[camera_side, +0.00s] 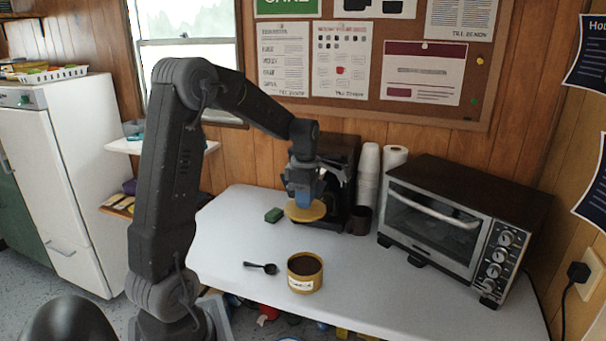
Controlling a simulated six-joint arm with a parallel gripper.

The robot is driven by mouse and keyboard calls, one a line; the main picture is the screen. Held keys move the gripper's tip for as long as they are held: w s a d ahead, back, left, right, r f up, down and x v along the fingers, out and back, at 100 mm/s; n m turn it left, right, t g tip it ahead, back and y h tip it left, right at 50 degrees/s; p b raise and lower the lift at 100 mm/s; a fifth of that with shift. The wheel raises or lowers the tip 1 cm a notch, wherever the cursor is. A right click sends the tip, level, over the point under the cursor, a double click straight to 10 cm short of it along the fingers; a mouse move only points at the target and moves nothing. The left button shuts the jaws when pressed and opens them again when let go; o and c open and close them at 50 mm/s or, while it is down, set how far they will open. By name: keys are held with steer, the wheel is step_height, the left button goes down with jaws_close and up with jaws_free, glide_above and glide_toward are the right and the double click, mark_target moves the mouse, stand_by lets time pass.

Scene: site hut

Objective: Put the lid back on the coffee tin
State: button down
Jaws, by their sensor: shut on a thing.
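The coffee tin (304,274) is a short tan-yellow cylinder with a white label. It stands upright and open on the white table, with dark contents showing at the top. My gripper (305,200) points down behind the tin, shut on the round yellow lid (306,212). The lid is about level and appears to be held above the table, up and back from the tin and apart from it. The fingertips' exact hold on the lid is too small to see clearly.
A black scoop (264,267) lies left of the tin, and a green block (273,215) lies farther back. A dark coffee machine (342,170), stacked white cups (368,175), a dark mug (361,219) and a toaster oven (450,225) line the back and right. The table's front left is clear.

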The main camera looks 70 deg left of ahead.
step_height(320, 180, down, 17)
steer(key=shift+r, duration=0.1)
stand_by(0.6)
steer(key=shift+f, duration=0.2)
stand_by(1.9)
steer(key=shift+c, duration=2.3)
jaws_free()
steer(key=shift+r, duration=0.1)
step_height(320, 180, up, 7)
jaws_close()
steer(key=shift+f, duration=0.2)
stand_by(0.7)
